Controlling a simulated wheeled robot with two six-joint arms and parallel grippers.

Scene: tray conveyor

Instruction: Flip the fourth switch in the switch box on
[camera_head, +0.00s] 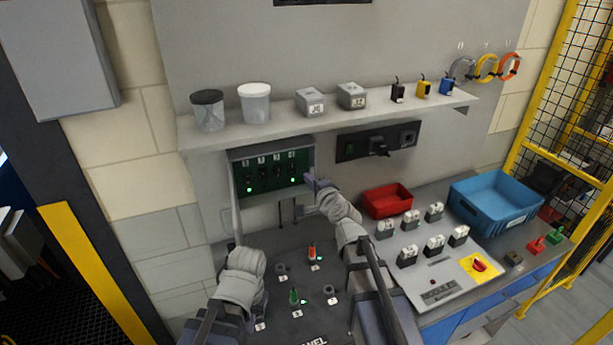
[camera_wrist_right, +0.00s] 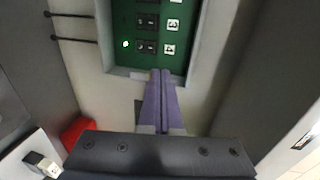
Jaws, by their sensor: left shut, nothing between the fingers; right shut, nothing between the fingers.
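The switch box (camera_head: 271,188) is open on the wall under the shelf, showing a green panel with several numbered black switches in a row. The fourth switch (camera_head: 292,168) is the rightmost; in the right wrist view it (camera_wrist_right: 146,47) is beside the label 4, with a lit green light (camera_wrist_right: 125,44). The first switch also has a lit light (camera_head: 249,190). My right gripper (camera_head: 311,180) is shut and empty at the box's right edge; its fingertips (camera_wrist_right: 161,73) are near the frame beside switch 4. My left gripper (camera_head: 235,246) is shut, low at the box's left.
A shelf (camera_head: 330,122) with tubs and small boxes overhangs the switch box. A black socket strip (camera_head: 378,141) is to its right. Below stand a dark peg panel (camera_head: 283,323), a red bin (camera_head: 388,201) and a blue crate (camera_head: 496,203).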

